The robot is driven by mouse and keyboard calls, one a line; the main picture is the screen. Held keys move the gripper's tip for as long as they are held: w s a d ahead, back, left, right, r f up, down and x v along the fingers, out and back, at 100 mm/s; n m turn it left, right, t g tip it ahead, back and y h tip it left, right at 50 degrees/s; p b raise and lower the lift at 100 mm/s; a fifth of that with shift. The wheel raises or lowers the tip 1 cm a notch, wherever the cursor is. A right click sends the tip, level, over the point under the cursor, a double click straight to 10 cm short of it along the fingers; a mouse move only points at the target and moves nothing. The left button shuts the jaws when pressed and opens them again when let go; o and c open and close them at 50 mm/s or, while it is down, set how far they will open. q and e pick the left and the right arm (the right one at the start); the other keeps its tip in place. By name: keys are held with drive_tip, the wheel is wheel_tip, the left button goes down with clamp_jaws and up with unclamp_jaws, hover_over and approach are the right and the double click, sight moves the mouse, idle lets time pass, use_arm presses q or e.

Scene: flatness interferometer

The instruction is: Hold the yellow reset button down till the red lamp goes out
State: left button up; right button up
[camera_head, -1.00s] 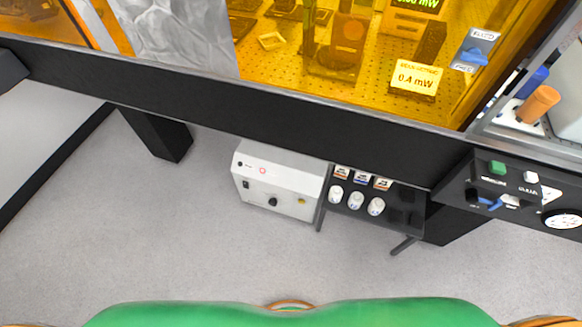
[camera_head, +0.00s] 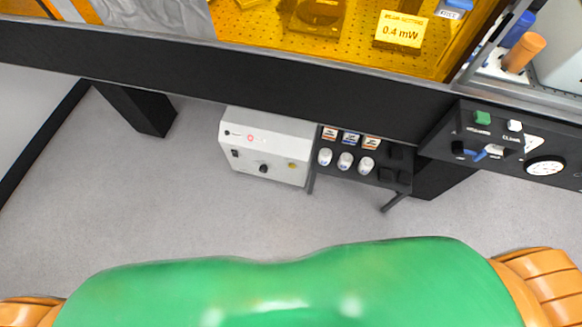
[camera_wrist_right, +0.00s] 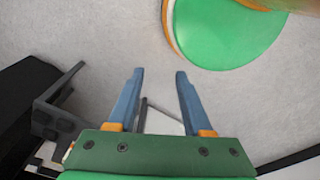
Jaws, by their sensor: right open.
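The yellow reset button (camera_head: 292,166) is a small spot at the right of the front face of a white box (camera_head: 240,150), low under the dark table edge. The red lamp (camera_head: 250,138) shows as a small red ring on the same box and looks lit. My right gripper (camera_wrist_right: 153,74) is open and empty in the right wrist view, its two blue fingers apart over grey floor. Part of a white surface shows between and below the fingers, but I cannot tell what it is. My left gripper is in neither view.
A dark rack (camera_head: 350,160) with several white knobs stands right of the box. A black panel (camera_head: 480,140) with a green button and gauge is further right. A table leg (camera_head: 140,108) is at left. The grey floor (camera_head: 180,210) before the box is clear.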

clamp_jaws()
idle(1.7)
